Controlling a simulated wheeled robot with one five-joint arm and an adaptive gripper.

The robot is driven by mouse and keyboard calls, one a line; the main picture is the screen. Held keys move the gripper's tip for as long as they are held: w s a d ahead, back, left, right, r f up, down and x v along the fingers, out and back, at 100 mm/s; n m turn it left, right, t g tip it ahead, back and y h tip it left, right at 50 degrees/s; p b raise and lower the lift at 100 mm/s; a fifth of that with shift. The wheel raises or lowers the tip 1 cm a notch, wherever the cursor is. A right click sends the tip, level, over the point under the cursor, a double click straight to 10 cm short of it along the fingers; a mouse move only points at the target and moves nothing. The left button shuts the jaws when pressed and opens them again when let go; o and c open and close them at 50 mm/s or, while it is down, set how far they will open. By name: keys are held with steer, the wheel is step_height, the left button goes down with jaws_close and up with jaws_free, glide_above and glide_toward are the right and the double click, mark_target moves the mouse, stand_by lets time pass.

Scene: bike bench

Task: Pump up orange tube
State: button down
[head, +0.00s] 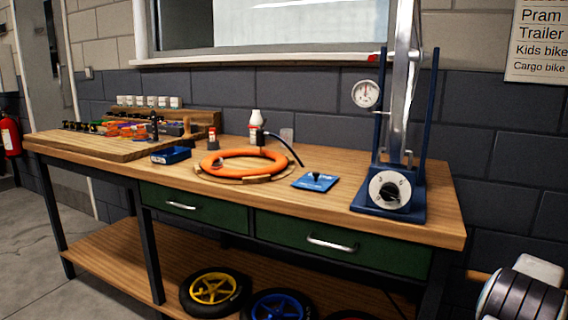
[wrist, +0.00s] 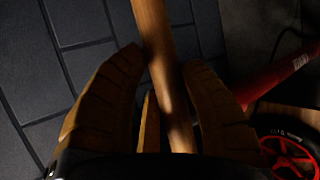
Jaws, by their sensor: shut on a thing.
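The orange tube (head: 243,161) lies flat on a round wooden stand (head: 203,177) on the bench in the head view. A dark hose (head: 286,147) runs between a small upright fitting behind the tube and a blue plate (head: 315,181); I cannot tell whether it joins the tube. In the wrist view my gripper (wrist: 166,72) has its two brown fingers closed on either side of a wooden handle (wrist: 151,25). A wooden end (head: 478,275) shows low at the right in the head view, right of the bench. A red bar (wrist: 268,86) slants at right; its link to the handle is unclear.
The bench (head: 440,222) has green drawers. Yellow (head: 213,289) and blue (head: 277,309) wheels lie on its lower shelf. A red-rimmed wheel (wrist: 290,158) shows in the wrist view.

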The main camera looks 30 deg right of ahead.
steer(key=shift+w+d+r, duration=0.1)
steer(key=shift+r, duration=0.4)
step_height(320, 180, up, 28)
steer(key=p, duration=2.1)
steer(key=shift+r+p, duration=0.2)
steer(key=shift+p, duration=0.15)
steer(key=shift+f, duration=0.15)
step_height(320, 180, down, 29)
steer(key=b, duration=2.4)
steer(key=shift+f, duration=0.1)
steer(key=shift+r+p, duration=0.3)
steer(key=shift+r, duration=0.25)
